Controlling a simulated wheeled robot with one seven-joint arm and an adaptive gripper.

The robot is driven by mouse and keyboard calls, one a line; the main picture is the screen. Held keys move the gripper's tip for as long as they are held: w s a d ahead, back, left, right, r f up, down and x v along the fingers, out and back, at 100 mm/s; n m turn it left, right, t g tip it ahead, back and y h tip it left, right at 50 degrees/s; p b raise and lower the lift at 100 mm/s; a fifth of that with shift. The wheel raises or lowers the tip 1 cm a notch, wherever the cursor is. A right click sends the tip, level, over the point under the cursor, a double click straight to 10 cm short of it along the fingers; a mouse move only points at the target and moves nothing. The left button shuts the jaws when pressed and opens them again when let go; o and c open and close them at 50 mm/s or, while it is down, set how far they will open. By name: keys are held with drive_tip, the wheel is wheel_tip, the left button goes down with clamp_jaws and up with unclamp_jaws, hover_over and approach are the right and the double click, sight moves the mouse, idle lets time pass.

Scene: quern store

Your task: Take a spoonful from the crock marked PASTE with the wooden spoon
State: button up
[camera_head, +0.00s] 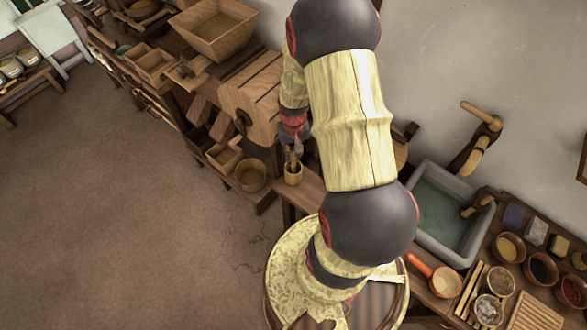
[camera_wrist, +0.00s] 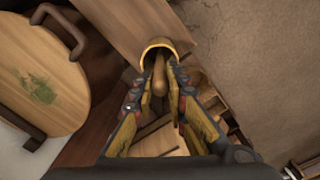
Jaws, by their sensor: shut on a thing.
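My gripper (camera_head: 291,143) is low over the bench beside a small wooden pot (camera_head: 293,176). In the wrist view, the fingers of my gripper (camera_wrist: 159,82) are on either side of a rounded wooden handle, which I take to be the wooden spoon (camera_wrist: 160,72). They are shut on it. Its lower part goes into the round mouth of the pot (camera_wrist: 157,44) and is hidden. Several pale crocks (camera_head: 11,67) stand on a low bench at the far upper left. No PASTE mark can be read on them.
A grey sink (camera_head: 413,178) with water is right of my arm. Bowls, such as a dark-filled one (camera_head: 542,268), and an orange pan (camera_head: 445,282) crowd the right bench. Wooden boxes and a trough (camera_head: 216,28) line the upper bench. The brown floor (camera_head: 120,200) at left is clear.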

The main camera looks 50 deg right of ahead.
clamp_jaws()
wheel_tip(320, 180, up, 10)
drive_tip(key=shift+p, duration=0.6)
